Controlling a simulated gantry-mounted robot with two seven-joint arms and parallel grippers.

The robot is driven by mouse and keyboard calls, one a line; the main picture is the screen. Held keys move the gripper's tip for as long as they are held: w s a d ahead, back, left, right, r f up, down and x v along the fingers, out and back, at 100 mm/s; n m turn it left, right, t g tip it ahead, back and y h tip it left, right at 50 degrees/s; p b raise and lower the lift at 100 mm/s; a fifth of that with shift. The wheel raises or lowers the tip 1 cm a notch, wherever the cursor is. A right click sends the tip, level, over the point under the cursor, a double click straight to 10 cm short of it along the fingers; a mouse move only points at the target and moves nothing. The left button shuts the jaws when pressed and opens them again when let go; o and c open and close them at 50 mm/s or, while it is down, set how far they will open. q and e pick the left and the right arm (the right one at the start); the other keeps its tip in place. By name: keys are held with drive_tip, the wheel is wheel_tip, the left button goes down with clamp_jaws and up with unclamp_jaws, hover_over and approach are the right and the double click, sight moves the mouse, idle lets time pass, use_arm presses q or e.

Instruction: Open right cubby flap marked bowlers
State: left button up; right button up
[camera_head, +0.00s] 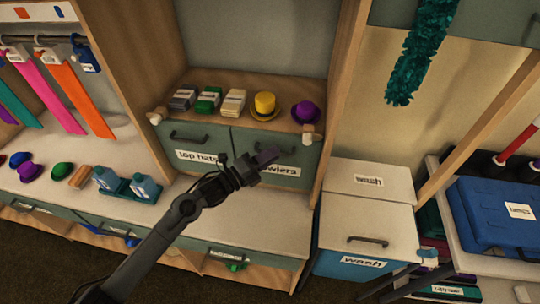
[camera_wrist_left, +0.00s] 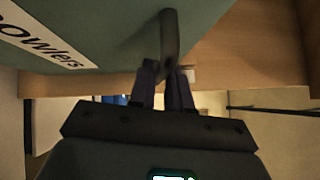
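The right cubby flap (camera_head: 300,153) is grey-green and sits flush in the cabinet front. Its label "bowlers" (camera_head: 281,169) is partly covered by my left gripper (camera_head: 267,157). The label also shows tilted in the left wrist view (camera_wrist_left: 42,42). My right gripper is in neither view.
The left flap (camera_head: 187,140), marked "top hats", has its own handle. Above the flaps stand a yellow hat (camera_head: 264,105), a purple bowler (camera_head: 305,112) and several small stacks. A white "wash" bin (camera_head: 365,215) stands to the right. The white counter (camera_head: 265,225) below the flaps is clear.

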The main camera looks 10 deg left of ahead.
use_arm(q)
clamp_jaws()
drive_tip(key=s+f+m+h+b, duration=0.6)
drive_tip(key=s+b, duration=0.5)
drive_tip(key=b, duration=0.3)
drive_tip(key=shift+s+a+f+m+b, duration=0.15)
drive_tip(key=shift+a+f+m+b, duration=0.25)
drive_tip(key=shift+m, duration=0.5)
drive_tip(key=shift+d, duration=0.1)
drive_tip(key=o, duration=0.5)
unclamp_jaws()
